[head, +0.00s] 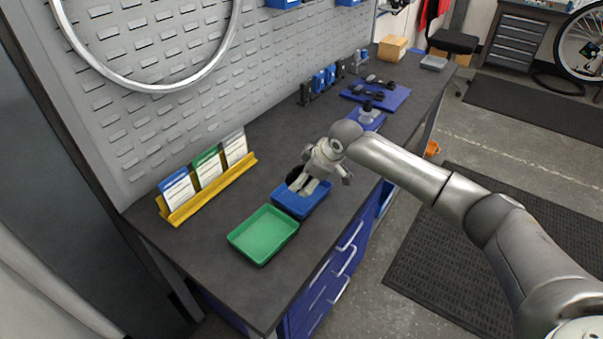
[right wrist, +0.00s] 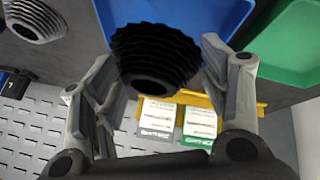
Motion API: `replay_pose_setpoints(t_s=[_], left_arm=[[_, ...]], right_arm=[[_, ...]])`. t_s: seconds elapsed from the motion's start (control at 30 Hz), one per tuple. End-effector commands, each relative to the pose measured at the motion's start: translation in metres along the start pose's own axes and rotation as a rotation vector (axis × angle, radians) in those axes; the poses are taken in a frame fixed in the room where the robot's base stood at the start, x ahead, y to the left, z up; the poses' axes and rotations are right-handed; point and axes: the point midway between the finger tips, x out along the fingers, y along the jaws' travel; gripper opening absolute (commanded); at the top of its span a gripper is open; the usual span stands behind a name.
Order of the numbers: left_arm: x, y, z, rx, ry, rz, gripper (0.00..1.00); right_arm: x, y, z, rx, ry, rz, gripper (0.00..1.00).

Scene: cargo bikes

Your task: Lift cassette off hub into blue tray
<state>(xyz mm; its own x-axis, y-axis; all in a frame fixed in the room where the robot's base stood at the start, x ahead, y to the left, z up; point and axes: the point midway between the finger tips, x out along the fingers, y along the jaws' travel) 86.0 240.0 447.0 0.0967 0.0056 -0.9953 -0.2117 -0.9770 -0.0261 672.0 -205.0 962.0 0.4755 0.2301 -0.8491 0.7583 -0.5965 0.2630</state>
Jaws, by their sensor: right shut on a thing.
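The black ribbed cassette (right wrist: 155,55) sits between the fingers of my right gripper (right wrist: 165,65) in the right wrist view, and the gripper is shut on it. In the head view the right gripper (head: 304,185) is over the blue tray (head: 309,208), and a dark part of the cassette (head: 293,174) shows beside the fingers at the tray's back edge. I cannot tell whether the cassette touches the tray. The grey hub (head: 368,110) stands on a blue base farther along the bench, apart from the cassette. My left gripper is not in view.
A green tray (head: 262,236) lies in front of the blue tray. A yellow rack (head: 210,192) with cards stands by the pegboard. A blue mat (head: 385,96) with dark tools lies farther back. Bare bench top lies between the rack and trays.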

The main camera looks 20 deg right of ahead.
Motion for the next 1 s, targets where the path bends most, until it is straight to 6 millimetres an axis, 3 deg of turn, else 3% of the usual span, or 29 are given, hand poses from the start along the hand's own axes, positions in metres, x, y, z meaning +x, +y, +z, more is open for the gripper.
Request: replay_pose_setpoints(t_s=[0.1,0.17,0.27,0.5,0.57,1.0], left_arm=[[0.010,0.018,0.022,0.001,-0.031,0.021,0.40],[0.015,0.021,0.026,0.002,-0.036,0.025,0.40],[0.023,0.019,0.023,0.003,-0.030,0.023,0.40],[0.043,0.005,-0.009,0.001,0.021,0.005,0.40],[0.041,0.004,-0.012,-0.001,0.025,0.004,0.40],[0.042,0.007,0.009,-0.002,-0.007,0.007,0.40]], right_arm=[[0.008,-0.002,0.003,-0.001,0.004,0.001,0.10],[0.012,-0.004,0.005,-0.001,0.004,0.001,0.10],[0.018,-0.005,0.008,-0.001,0.004,0.001,0.10],[0.032,-0.010,0.016,0.000,0.003,0.001,0.10],[0.034,-0.011,0.017,0.000,0.003,0.000,0.10],[0.044,-0.013,0.022,0.000,0.003,0.001,0.10]])
